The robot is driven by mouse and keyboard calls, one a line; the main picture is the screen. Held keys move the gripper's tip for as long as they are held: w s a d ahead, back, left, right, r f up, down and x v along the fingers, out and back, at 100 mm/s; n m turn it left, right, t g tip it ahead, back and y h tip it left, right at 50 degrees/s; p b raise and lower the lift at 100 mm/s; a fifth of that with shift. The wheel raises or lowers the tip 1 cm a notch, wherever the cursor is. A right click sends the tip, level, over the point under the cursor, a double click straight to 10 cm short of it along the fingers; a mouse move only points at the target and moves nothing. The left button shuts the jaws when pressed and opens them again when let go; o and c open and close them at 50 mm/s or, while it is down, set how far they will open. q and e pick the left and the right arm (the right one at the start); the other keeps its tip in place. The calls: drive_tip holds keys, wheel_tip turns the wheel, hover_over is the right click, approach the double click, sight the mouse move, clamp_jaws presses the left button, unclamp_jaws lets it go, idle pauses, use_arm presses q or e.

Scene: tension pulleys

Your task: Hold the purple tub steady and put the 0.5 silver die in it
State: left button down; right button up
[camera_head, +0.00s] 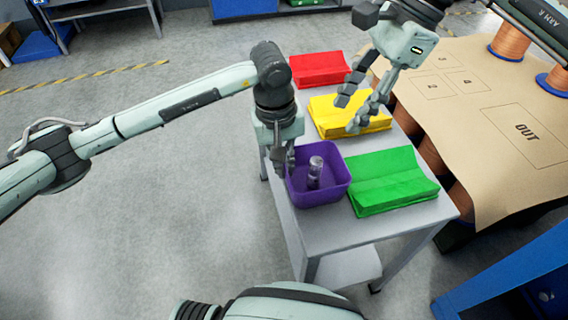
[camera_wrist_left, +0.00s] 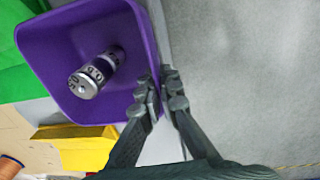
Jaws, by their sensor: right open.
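The purple tub (camera_head: 320,198) stands on the grey table at its near left corner. The silver die (camera_head: 315,172), a small cylinder with dark markings, is inside the tub, and it also shows in the left wrist view (camera_wrist_left: 98,73) lying tilted against the tub's inside. Its marking is hard to read. My left gripper (camera_head: 283,164) is at the tub's left wall; in the left wrist view its fingers (camera_wrist_left: 161,90) are closed on the tub's rim. My right gripper (camera_head: 345,113) is open and empty above the yellow stack, behind and right of the tub.
Red (camera_head: 319,69), yellow (camera_head: 372,122) and green (camera_head: 391,182) folded stacks lie on the grey table (camera_head: 350,232). A brown board (camera_head: 490,130) marked "OUT" lies to the right, with copper spools (camera_head: 510,42) at its far edge. A blue structure (camera_head: 510,285) stands at lower right.

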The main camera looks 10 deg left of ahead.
use_arm(q)
drive_tip(key=c, duration=1.6)
unclamp_jaws()
drive_tip(key=shift+c, duration=0.2)
wheel_tip(320, 180, up, 12)
drive_tip(key=shift+s+a, duration=0.2)
drive_tip(key=shift+a, duration=0.25)
